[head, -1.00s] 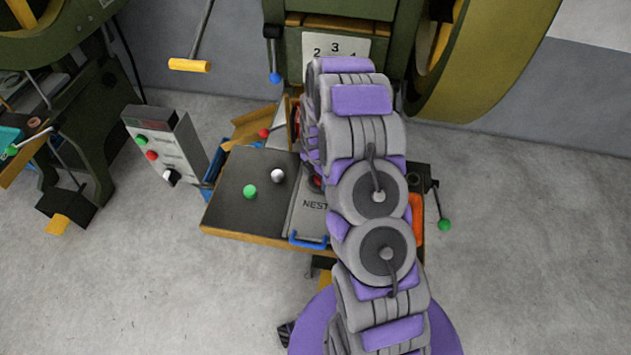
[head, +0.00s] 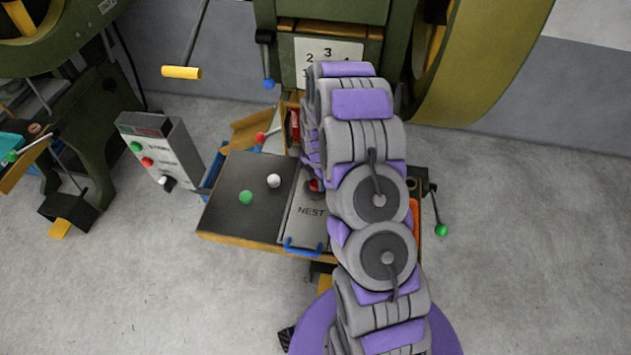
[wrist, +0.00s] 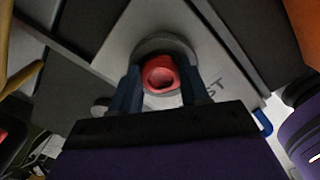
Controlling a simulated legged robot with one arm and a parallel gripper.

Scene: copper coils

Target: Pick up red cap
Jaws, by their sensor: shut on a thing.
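The red cap (wrist: 161,76) shows between the two dark fingers of my gripper (wrist: 160,88) in the wrist view. My gripper is shut on it. The cap is over a round grey seat on the grey plate marked NEST (wrist: 120,45); I cannot tell whether it touches the seat. In the head view a small part of the red cap (head: 315,185) shows beside my arm, just above the NEST plate (head: 306,222). My arm hides the gripper in that view.
A control box (head: 160,150) stands to the left. The green press (head: 330,15) rises behind. An orange bin (head: 415,217) is right of my arm. The floor at right is clear.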

